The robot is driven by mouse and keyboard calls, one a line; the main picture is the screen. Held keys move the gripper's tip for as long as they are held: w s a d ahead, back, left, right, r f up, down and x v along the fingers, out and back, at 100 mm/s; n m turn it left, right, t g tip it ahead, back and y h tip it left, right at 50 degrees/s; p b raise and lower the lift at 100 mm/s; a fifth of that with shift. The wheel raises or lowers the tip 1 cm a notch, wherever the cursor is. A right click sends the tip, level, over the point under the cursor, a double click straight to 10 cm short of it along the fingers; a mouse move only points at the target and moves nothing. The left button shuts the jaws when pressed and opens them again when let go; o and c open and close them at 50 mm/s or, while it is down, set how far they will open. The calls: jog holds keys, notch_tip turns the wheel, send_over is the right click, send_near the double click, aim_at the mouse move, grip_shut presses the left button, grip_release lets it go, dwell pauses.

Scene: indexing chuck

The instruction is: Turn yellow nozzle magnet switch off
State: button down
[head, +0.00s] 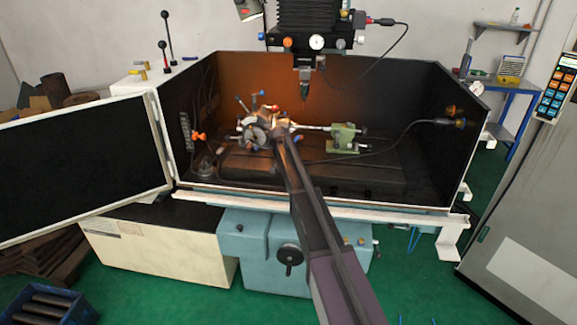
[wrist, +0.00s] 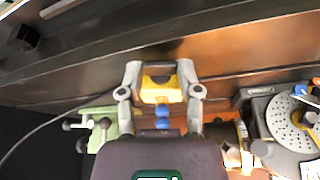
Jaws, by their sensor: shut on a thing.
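A yellow block with a dark recess (wrist: 161,90) sits between the fingers of my gripper (wrist: 160,74) in the wrist view. It looks like the yellow nozzle magnet, and both fingers close on its sides. Short blue segments (wrist: 162,117) lie just below it in that picture, partly covered by my gripper's body. I cannot make out the switch separately. In the head view my arm reaches into the machine enclosure, its end beside the chuck (head: 254,134). The fingers and yellow block cannot be made out clearly there.
A green tailstock (head: 344,137) stands right of the chuck, with the spindle tool (head: 304,88) above. The indexing plate (wrist: 290,122) is close on the wrist view's right. The enclosure door (head: 80,165) is open at left. The machine bed's right part (head: 375,178) is clear.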

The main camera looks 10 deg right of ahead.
dwell(0.4)
jog(key=shift+c, duration=1.4)
grip_release()
